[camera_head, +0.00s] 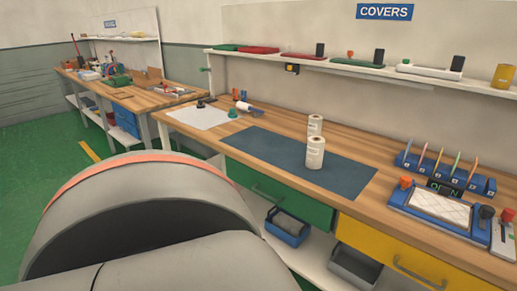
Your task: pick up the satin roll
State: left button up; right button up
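Two upright white rolls stand by the dark blue mat (270,157) on the wooden workbench. The nearer roll (315,153) stands on the mat and has small print on its side. The farther roll (315,125) stands just behind it, its lower part partly hidden. The print is too small to read, so I cannot tell which one is satin. Neither of my grippers is in view, and nothing is seen holding either roll.
A white sheet (200,117) lies left of the mat. A blue-framed tray (440,210) and a blue rack (445,172) stand to the right. A wall shelf (350,70) runs above. Green (285,196) and yellow (385,255) drawers are below. The bench around the rolls is clear.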

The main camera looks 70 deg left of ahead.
aim_at(316, 143)
jog(key=u, duration=1.65)
